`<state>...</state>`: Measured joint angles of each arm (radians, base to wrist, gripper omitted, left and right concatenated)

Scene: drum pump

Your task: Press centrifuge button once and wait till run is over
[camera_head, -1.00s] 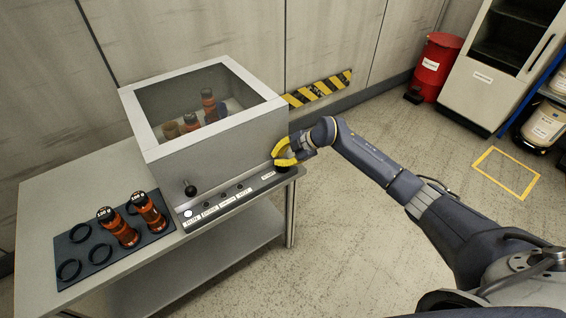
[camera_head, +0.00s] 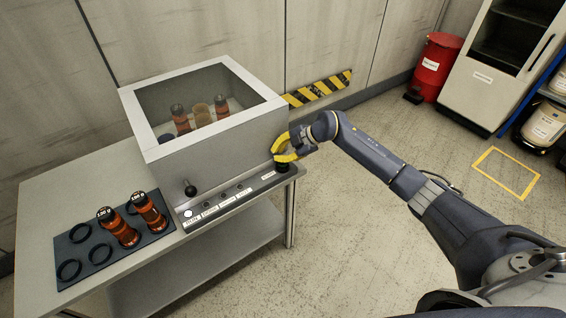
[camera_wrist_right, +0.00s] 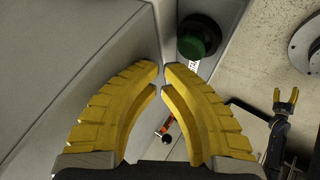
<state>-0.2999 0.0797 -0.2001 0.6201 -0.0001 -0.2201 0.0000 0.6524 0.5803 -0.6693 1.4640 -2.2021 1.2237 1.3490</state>
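The centrifuge (camera_head: 205,160) is a grey box with a glass lid on a table. The lid is closed, and several orange-brown bottles (camera_head: 201,113) show inside. A row of labelled controls (camera_head: 225,205) runs along its front ledge. A green button (camera_wrist_right: 200,42) in a dark housing shows in the right wrist view, just beyond and right of my right fingertips and apart from them. My right gripper (camera_head: 277,154) is beside the ledge's right end; its yellow fingertips (camera_wrist_right: 161,68) are together, holding nothing. My left gripper (camera_wrist_right: 286,97) shows small in the right wrist view, with its fingers apart and empty.
A dark rack (camera_head: 82,266) on the table's front left holds two orange bottles (camera_head: 120,228) and has empty rings. A red bin (camera_head: 436,65) and a grey cabinet (camera_head: 487,80) stand at the back right. The floor right of the table is clear.

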